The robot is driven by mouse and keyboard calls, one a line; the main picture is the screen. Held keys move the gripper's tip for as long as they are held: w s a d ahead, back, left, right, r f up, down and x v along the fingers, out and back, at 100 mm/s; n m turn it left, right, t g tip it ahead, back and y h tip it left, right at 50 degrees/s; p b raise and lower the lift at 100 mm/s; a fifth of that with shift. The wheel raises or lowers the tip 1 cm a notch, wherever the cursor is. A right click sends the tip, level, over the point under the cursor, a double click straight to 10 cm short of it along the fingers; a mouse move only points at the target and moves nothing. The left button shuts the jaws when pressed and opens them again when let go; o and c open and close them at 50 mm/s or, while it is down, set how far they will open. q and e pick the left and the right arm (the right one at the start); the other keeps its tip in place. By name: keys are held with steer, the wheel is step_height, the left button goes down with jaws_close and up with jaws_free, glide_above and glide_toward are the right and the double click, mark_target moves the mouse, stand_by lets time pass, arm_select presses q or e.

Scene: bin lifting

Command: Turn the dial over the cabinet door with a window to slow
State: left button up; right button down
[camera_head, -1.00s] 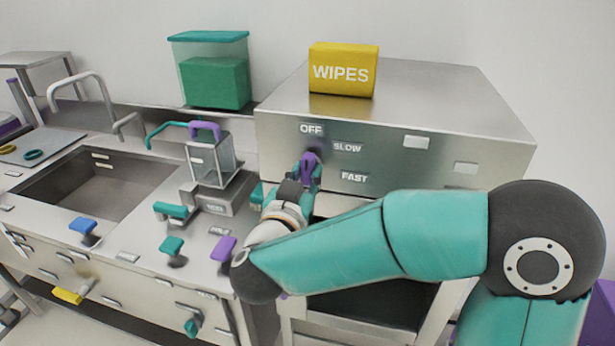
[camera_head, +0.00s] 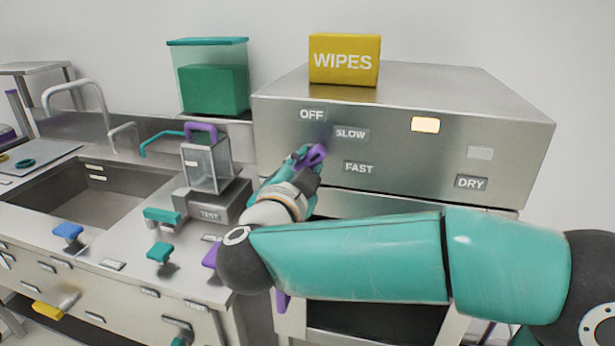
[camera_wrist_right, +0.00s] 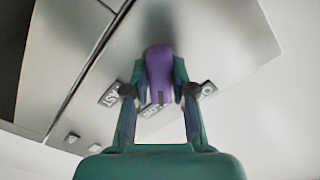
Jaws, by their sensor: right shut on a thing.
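The purple dial (camera_head: 311,157) is on the front of the steel cabinet (camera_head: 400,140), beside the labels OFF (camera_head: 312,114), SLOW (camera_head: 350,134) and FAST (camera_head: 358,168). My right gripper (camera_head: 303,160) is shut on the dial. The right wrist view shows the purple dial (camera_wrist_right: 159,75) between the two fingers of the gripper (camera_wrist_right: 160,92), with labels partly hidden behind them. In the head view the dial is tilted, its upper end leaning right toward SLOW. Its exact pointing is partly hidden by my fingers. My left gripper is not in view.
An indicator (camera_head: 425,125) glows warm on the cabinet front; another (camera_head: 480,152) is unlit. A yellow WIPES box (camera_head: 344,60) stands on top. At the left are a sink (camera_head: 90,185), a clear container with a purple handle (camera_head: 206,165) and several coloured knobs along the counter.

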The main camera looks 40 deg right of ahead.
steer(key=shift+a+f+m, duration=0.1)
steer(key=shift+f+m, duration=0.1)
steer(key=shift+m, duration=0.2)
steer(key=shift+b, duration=0.3)
steer(key=c, duration=1)
jaws_free()
steer(key=shift+r, duration=0.1)
steer(key=shift+o, duration=0.2)
steer(key=v, duration=1.2)
